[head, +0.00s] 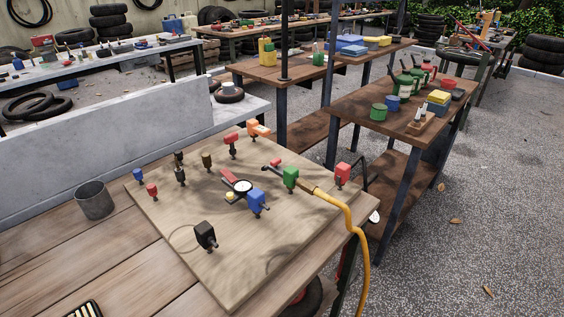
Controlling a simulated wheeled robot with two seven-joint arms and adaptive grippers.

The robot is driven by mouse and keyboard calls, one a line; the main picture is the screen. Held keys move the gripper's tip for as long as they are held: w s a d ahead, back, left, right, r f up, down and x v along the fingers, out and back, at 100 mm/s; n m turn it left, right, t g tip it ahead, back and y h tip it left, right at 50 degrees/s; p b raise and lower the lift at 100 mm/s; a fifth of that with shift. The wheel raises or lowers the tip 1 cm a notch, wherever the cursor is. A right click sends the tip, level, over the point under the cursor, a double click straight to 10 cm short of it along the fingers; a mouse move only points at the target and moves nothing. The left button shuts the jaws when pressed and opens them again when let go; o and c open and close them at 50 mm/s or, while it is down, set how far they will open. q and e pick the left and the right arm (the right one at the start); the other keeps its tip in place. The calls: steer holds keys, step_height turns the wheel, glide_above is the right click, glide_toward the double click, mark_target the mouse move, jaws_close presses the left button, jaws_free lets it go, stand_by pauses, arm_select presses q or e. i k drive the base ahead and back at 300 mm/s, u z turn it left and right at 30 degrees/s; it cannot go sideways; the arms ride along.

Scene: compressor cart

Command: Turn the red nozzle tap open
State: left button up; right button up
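Several red fittings stand on the light wooden board (200,245): a red piece (231,140) at the back, a small red piece (152,189) at the left, a red block (342,172) at the right and a red lever (228,175) beside a round gauge (243,186). I cannot tell for sure which one is the red nozzle tap, or whether it is turned. A yellow hose (352,232) with a brass-coloured end (310,187) reaches the green block (290,178) from the board's right edge. Neither of my grippers is in view.
A blue block (257,200), a black block (205,235) and an orange piece (258,129) also stand on the board. A grey metal cup (94,201) is on the wooden bench left of it. Behind and right is a shelf table (375,110) with bottles.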

mark_target(275, 162)
steer(key=z, duration=0.35)
steer(key=k, duration=0.5)
steer(key=z, duration=0.8)
steer(key=i, duration=1)
steer(key=u, duration=1.1)
steer(key=i, duration=0.8)
steer(key=u, duration=0.9)
